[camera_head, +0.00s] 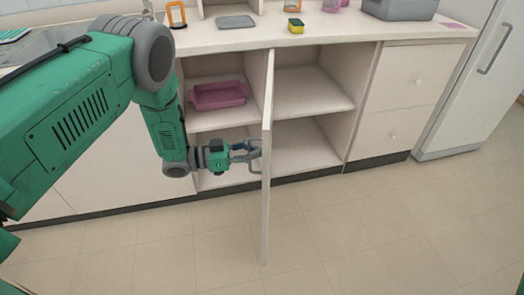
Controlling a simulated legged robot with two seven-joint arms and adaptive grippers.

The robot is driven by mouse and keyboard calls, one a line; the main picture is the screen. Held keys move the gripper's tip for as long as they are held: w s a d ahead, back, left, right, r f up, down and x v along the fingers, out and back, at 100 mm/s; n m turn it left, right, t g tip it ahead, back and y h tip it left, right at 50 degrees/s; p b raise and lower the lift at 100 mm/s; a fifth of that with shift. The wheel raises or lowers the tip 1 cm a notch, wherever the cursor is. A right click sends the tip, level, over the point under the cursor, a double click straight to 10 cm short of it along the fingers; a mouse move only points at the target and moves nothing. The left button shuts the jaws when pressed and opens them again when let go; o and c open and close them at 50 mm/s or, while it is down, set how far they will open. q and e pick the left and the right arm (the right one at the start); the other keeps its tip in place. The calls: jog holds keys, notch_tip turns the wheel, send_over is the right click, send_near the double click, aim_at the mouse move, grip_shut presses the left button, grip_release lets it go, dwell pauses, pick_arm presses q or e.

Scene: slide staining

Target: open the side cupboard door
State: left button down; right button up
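The cupboard door (266,190) stands open, swung out from the counter front and seen nearly edge-on. Its handle (256,155) is on the door's left face. My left gripper (247,151) comes in from the left and its fingers reach the handle at about mid-height of the door. Whether the fingers are closed on the handle or only around it cannot be made out. The open cupboard (310,92) shows shelves on both sides of the door, and a pink tray (218,95) sits on the left upper shelf. My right gripper is not in view.
The countertop (330,30) above holds a yellow and green sponge (295,26), a grey pad (236,22) and a grey box (400,9). Drawers (408,75) and a white fridge (478,80) stand to the right. The tiled floor (350,235) in front is clear.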

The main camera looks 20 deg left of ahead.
pick_arm(q)
jog(key=shift+s+a, duration=0.15)
jog(key=shift+a, duration=0.05)
jog(key=c, duration=2.2)
grip_release()
jog(key=shift+d, duration=0.25)
jog(key=o, duration=0.6)
jog(key=shift+d, duration=0.15)
jog(key=shift+c, duration=0.2)
jog(key=shift+d, duration=0.1)
jog(key=shift+a, duration=0.25)
jog(key=v, duration=1.1)
jog(key=shift+s+a, duration=0.2)
jog(key=shift+a, duration=0.05)
